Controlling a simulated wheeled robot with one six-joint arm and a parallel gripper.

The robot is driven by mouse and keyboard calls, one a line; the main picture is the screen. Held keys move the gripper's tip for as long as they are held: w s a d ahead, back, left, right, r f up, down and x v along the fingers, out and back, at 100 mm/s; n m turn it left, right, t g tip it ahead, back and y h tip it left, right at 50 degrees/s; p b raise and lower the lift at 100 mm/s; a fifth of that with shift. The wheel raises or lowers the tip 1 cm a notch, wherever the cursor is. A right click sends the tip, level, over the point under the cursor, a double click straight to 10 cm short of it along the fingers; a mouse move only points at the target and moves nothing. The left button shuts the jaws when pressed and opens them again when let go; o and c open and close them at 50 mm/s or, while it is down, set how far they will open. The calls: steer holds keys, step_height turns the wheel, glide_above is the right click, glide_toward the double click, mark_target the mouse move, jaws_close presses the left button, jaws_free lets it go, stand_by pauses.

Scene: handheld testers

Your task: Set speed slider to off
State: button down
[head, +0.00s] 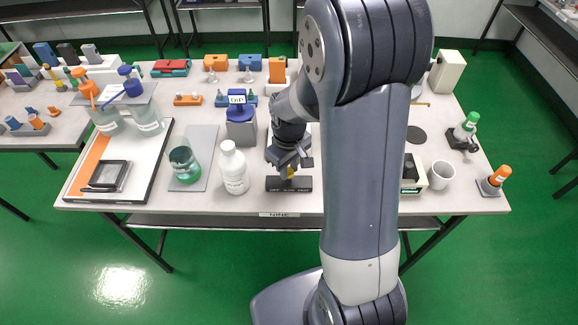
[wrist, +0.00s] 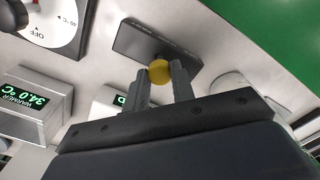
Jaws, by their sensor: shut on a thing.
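The speed slider is a dark, flat block (head: 301,186) at the table's front edge, with small white lettering on its front that I cannot read reliably. In the wrist view its dark base (wrist: 135,40) lies just beyond the fingers. Its round yellow knob (wrist: 159,71) sits between the fingertips. My gripper (head: 289,171) is above the block near its middle, shut on the yellow knob. The gripper also shows in the wrist view (wrist: 160,78), a finger on either side of the knob. The fingers partly hide the slot, so the exact setting is unclear.
A white cup (head: 441,175) stands to the right. A warmer reading 34.0 °C (wrist: 35,102) and an OFF-marked dial (wrist: 52,22) show in the wrist view.

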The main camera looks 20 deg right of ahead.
steer(key=shift+w+a, duration=0.25)
steer(key=shift+a, duration=0.45)
steer(key=shift+w+a, duration=0.2)
steer(key=shift+a, duration=0.45)
steer(key=shift+w+a, duration=0.25)
steer(key=shift+a, duration=0.45)
steer(key=c, duration=1.2)
jaws_free()
steer(key=shift+o, duration=0.2)
step_height(320, 180, up, 11)
steer(key=shift+f, duration=0.15)
